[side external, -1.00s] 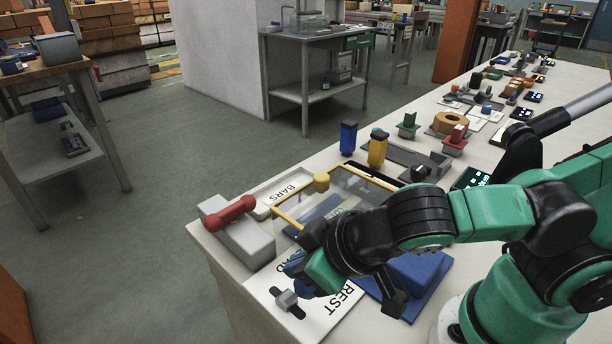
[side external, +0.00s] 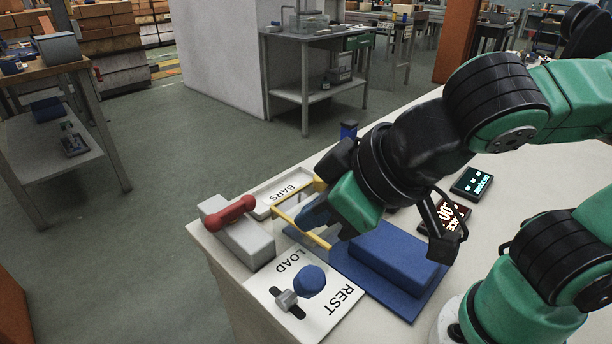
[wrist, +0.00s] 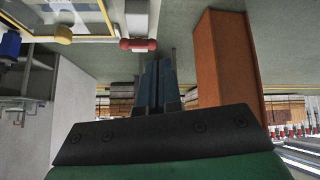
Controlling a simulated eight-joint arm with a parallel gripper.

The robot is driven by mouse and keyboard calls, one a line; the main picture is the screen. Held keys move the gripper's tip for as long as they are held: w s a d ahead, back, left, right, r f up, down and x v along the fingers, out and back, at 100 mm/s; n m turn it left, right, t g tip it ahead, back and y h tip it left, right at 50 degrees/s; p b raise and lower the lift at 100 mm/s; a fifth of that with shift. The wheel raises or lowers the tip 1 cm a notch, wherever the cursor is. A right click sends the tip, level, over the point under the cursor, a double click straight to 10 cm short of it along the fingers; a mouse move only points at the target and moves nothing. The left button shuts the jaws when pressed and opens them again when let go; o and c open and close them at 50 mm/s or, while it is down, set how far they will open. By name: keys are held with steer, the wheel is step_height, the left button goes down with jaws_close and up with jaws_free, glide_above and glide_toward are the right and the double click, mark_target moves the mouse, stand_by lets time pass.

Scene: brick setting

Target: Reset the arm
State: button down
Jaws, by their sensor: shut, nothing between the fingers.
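My gripper (side external: 316,213) is over the yellow-framed clear cover (side external: 284,219) in the side view, its blue fingers shut and empty. The closed fingers also show in the wrist view (wrist: 158,84). The white LOAD/REST plate (side external: 328,318) lies at the near corner of the bench. A blue faceted knob (side external: 309,280) and a small grey piece (side external: 286,300) in a dark slot are on it. The gripper is apart from the knob. My arm hides much of the cover.
A grey block with a red handle (side external: 236,211) stands at the bench's left edge, beside the white BARS tray (side external: 268,206). A blue block (side external: 392,257) sits on a blue base right of the plate. Lit displays (side external: 472,184) lie further back.

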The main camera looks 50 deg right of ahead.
steer(key=shift+r, duration=0.2)
steer(key=w+d+f+m, duration=0.1)
steer(key=w+d+f, duration=0.1)
steer(key=d, duration=0.2)
steer(key=w+d+f+m, duration=0.1)
steer(key=w+d+f, duration=0.1)
steer(key=d, duration=0.2)
steer(key=w+d+f+m+h, duration=0.1)
steer(key=w+d+f, duration=0.1)
steer(key=d, duration=0.2)
steer(key=shift+w+d+f+g, duration=0.25)
steer(key=shift+d+f+g, duration=0.1)
steer(key=shift+g, duration=0.05)
stand_by(1.4)
